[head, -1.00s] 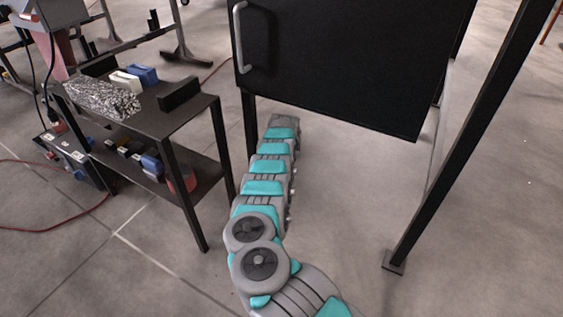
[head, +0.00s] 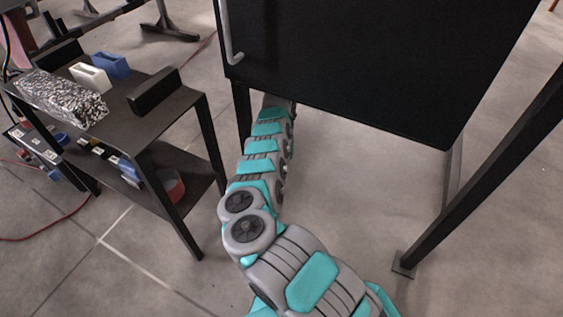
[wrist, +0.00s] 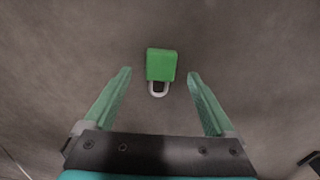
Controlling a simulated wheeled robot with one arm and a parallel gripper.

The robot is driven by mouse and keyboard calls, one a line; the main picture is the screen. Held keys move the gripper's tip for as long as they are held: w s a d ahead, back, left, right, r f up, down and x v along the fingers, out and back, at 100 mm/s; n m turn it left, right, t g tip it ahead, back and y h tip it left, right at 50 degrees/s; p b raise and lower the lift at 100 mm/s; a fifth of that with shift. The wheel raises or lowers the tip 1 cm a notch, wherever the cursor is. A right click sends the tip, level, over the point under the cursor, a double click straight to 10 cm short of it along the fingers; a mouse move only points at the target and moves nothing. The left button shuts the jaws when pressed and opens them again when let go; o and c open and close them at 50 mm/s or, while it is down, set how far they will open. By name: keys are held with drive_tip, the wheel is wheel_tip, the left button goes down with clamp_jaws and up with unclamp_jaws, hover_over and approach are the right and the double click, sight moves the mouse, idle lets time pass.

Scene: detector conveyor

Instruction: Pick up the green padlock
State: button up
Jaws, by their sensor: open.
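The green padlock (wrist: 161,65) lies on a grey, floor-like surface in the wrist view, a little above the centre of the picture. Its pale shackle (wrist: 158,91) points toward my gripper. My gripper (wrist: 159,73) is open and empty, with one green finger on each side of the padlock and a gap to both. How far the padlock is from the fingertips in depth I cannot tell. In the head view the padlock is not visible, and the end of my arm is hidden under the black cabinet.
A black cabinet (head: 370,70) on legs stands over the far part of my arm. A dark two-level shelf table (head: 139,127) with a speckled block (head: 60,98) and blue and white items stands at left. A black post (head: 480,185) stands at right. Floor between is clear.

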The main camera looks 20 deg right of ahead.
drive_tip(key=f, duration=0.4)
drive_tip(key=shift+s+a+b, duration=0.1)
drive_tip(key=shift+s+b, duration=0.1)
drive_tip(key=shift+b, duration=0.1)
drive_tip(key=shift+r, duration=0.1)
drive_tip(key=shift+c, duration=0.2)
clamp_jaws()
